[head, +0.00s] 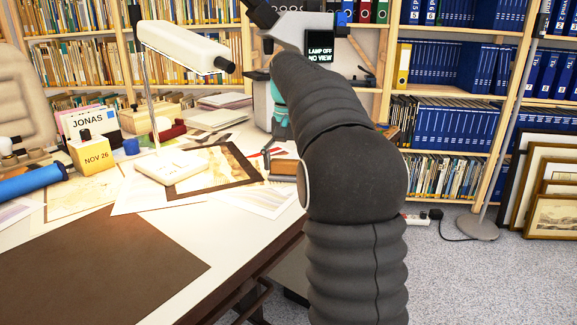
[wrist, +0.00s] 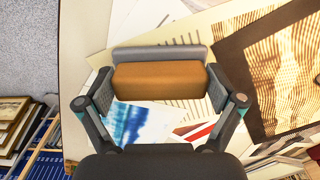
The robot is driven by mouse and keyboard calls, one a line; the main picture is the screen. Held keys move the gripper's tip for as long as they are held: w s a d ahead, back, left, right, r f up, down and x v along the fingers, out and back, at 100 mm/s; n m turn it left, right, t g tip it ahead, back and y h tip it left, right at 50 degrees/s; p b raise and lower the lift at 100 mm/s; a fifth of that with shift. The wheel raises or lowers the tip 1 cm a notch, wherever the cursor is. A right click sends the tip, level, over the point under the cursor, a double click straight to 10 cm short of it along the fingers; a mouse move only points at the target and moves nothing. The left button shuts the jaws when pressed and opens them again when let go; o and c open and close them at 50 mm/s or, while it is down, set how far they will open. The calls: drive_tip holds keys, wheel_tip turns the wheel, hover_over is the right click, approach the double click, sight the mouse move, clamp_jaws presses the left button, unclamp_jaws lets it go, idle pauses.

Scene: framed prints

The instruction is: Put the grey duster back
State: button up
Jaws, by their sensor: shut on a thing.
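The duster, a block with an orange-brown wooden body and a grey layer along its far side, is between my gripper's fingers (wrist: 160,88) in the wrist view (wrist: 160,77). One finger presses each short end, so my gripper is shut on it. In the head view, a brown block that looks like the duster (head: 284,168) shows beside my arm, at the table's right edge. My arm hides most of the gripper there. Papers lie beneath the duster; I cannot tell whether it touches them.
A brown-mounted print (head: 213,170) and loose papers lie close by. The dark mat (head: 95,265) in front is bare. Framed prints (head: 553,215) lean at right.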

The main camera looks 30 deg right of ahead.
sight(289, 161)
drive_tip(key=shift+f, duration=0.15)
drive_tip(key=o, duration=0.8)
drive_tip(key=shift+c, duration=0.2)
wheel_tip(289, 161, up, 12)
drive_tip(key=p, duration=0.4)
